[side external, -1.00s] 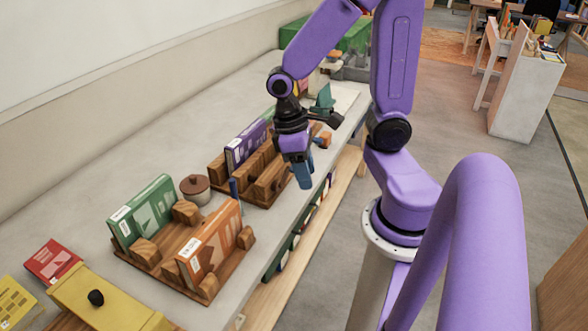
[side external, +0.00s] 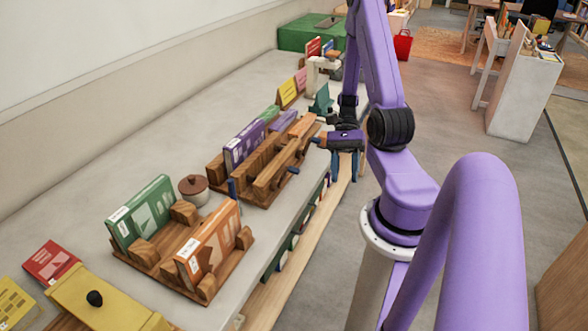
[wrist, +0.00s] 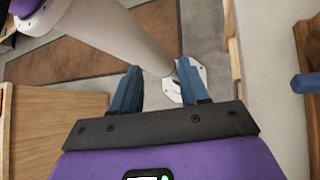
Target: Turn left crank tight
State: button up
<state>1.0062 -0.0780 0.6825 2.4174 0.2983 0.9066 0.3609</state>
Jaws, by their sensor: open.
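A wooden book press (side external: 262,183) on the counter holds a purple book (side external: 243,146) between its boards. Two small blue crank handles show on its side toward the arm: the left one (side external: 293,170) nearer the camera and the other (side external: 315,141) further along. My gripper (side external: 345,168) points down beyond the counter's front edge, right of the press and apart from both cranks. Its blue fingers are spread and empty. In the wrist view my gripper (wrist: 160,88) is open over the floor, and a blue bar (wrist: 305,83), perhaps a crank handle, enters at the right edge.
A wooden rack with a green book (side external: 142,214) and an orange book (side external: 208,246) stands nearer the camera, beside a lidded pot (side external: 194,189). A blue upright piece (side external: 232,188) is near the press. Books fill a shelf below the counter.

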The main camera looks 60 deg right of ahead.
aim_at(300, 170)
jog(key=s+f+m+t, duration=0.2)
jog(key=m+t, duration=0.5)
jog(key=m, duration=0.2)
jog(key=s+f+m+t, duration=0.2)
jog(key=s+m+t, duration=0.1)
jog(key=m+t, duration=0.5)
jog(key=shift+w+d+f+m+t+h, duration=0.15)
jog(key=shift+w+m+t+h, duration=1.3)
jog(key=shift+w, duration=1.9)
jog(key=shift+w+d+f+m+t+h, duration=0.15)
jog(key=shift+w+m+t+h, duration=0.45)
jog(key=shift+w+m+h, duration=1.8)
jog(key=shift+w+d+f+m+t+h, duration=0.15)
jog(key=shift+w+m+t+h, duration=0.8)
jog(key=shift+w+m, duration=2.45)
jog(key=shift+w+n, duration=0.85)
jog(key=shift+c, duration=0.3)
grip_shut()
